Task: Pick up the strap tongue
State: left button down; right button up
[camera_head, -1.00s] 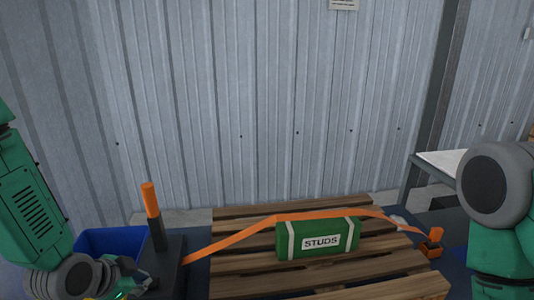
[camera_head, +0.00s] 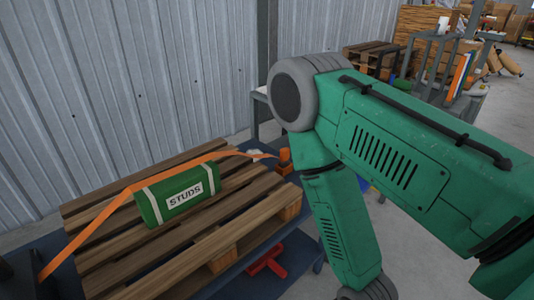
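I cannot tell whether the strap end touches that fitting, and no separate tongue can be made out clearly. My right arm stands to the right of the pallet, its lower link running down to the bottom edge. Its gripper is below the picture. My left gripper is also out of view.
The pallet (camera_head: 215,243) rests on a dark blue table (camera_head: 50,250). A red cross-shaped piece (camera_head: 267,260) lies at its front right. A corrugated wall (camera_head: 120,80) closes off the back. Shelving and stacked goods stand far right, across open floor.

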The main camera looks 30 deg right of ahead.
aim_at(285, 152)
jog(key=i+l, duration=0.1)
jog(key=l, duration=0.35)
jog(key=i+l, duration=0.1)
jog(key=l, duration=0.35)
jog(key=i+l, duration=0.1)
jog(key=l, duration=0.3)
jog(key=i+l, duration=0.1)
jog(key=l, duration=0.35)
jog(key=i+l, duration=0.1)
jog(key=l, duration=0.35)
jog(key=i+l, duration=0.15)
jog(key=l, duration=0.3)
jog(key=i+l, duration=0.1)
jog(key=l, duration=0.35)
jog(key=i+l, duration=0.1)
jog(key=l, duration=0.3)
